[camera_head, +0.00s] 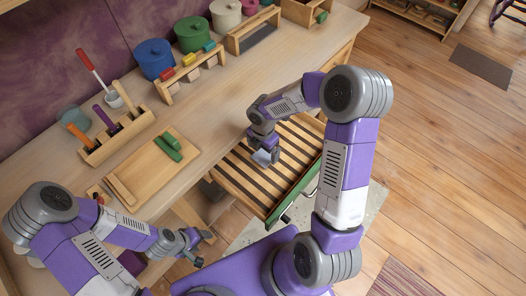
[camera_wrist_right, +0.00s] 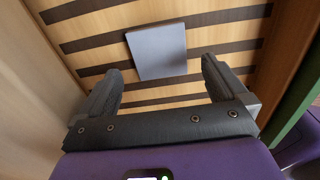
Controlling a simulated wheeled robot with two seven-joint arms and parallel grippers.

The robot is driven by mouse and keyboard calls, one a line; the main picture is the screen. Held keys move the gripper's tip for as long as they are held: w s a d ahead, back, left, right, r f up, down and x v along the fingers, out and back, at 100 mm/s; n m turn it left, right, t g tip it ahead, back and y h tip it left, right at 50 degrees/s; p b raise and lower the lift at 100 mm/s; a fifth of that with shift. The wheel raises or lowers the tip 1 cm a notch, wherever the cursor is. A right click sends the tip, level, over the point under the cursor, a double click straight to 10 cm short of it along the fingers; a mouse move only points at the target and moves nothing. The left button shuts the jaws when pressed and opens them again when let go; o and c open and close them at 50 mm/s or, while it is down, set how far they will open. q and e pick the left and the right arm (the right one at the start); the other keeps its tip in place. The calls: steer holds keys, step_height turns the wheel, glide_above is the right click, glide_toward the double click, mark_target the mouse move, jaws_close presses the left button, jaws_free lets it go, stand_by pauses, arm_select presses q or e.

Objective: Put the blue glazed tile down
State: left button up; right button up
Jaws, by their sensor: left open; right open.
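The blue glazed tile (camera_wrist_right: 157,50) looks grey-blue and square in the right wrist view. It lies on the dark-striped floor of the pulled-out drawer (camera_head: 229,177), and it shows in the head view (camera_head: 262,158) partly under my right gripper. My right gripper (camera_wrist_right: 160,80) is open, with one finger to each side below the tile and apart from it. In the head view my right gripper (camera_head: 266,150) is low over the drawer. My left gripper (camera_head: 196,243) is open and empty at the lower left, in front of the counter.
The drawer has a green front (camera_head: 293,196). On the counter stand a wooden board with green blocks (camera_head: 152,168), a tool holder (camera_head: 117,138), and blue (camera_head: 155,58) and green pots (camera_head: 193,34). The rest of the drawer floor is clear.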

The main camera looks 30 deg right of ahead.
mark_target(263, 157)
step_height(263, 157, up, 9)
steer(key=p, duration=0.2)
steer(key=shift+f, duration=0.15)
stand_by(0.4)
